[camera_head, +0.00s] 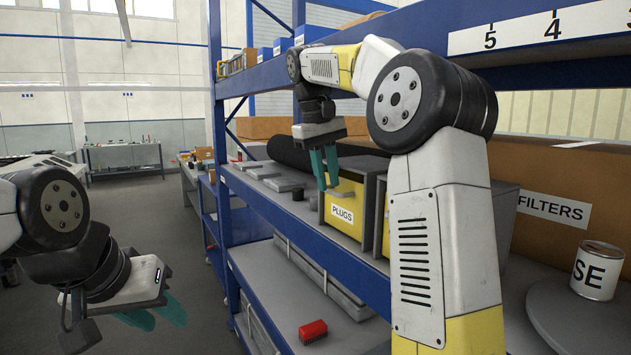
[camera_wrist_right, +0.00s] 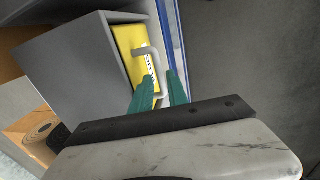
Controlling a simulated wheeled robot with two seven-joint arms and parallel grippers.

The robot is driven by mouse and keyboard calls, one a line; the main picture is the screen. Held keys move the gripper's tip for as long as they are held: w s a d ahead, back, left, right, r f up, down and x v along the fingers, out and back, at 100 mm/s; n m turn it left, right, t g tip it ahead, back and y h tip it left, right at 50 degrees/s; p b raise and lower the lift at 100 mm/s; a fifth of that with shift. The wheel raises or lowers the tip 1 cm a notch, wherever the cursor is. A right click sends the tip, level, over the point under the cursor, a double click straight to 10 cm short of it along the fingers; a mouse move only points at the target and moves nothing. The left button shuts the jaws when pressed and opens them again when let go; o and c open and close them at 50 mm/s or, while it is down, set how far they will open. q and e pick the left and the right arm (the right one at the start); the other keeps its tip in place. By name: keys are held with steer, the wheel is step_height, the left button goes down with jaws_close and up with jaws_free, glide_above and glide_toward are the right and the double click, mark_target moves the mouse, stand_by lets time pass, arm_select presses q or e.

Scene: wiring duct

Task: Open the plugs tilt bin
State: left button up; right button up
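The plugs tilt bin (camera_head: 343,218) has a yellow front with a white PLUGS label and sits in a grey housing on the blue shelf. Its yellow front (camera_wrist_right: 126,45) also shows in the right wrist view, with a pale bar handle (camera_wrist_right: 146,50) across it. The front looks upright in the housing. My right gripper (camera_head: 325,168) is at the top of the bin front, its teal fingers pointing down. My left gripper (camera_head: 154,314) is open and empty, away from the shelf.
A second yellow-fronted bin (camera_head: 386,222) stands right beside it, partly behind my right arm. A FILTERS box (camera_head: 555,180) and a can (camera_head: 597,270) are further right. A red object (camera_head: 313,331) lies on the lower shelf. The aisle floor at left is clear.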

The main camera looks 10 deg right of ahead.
steer(key=shift+d+f, duration=0.1)
steer(key=shift+f, duration=0.35)
steer(key=shift+c, duration=0.4)
jaws_close()
stand_by(0.8)
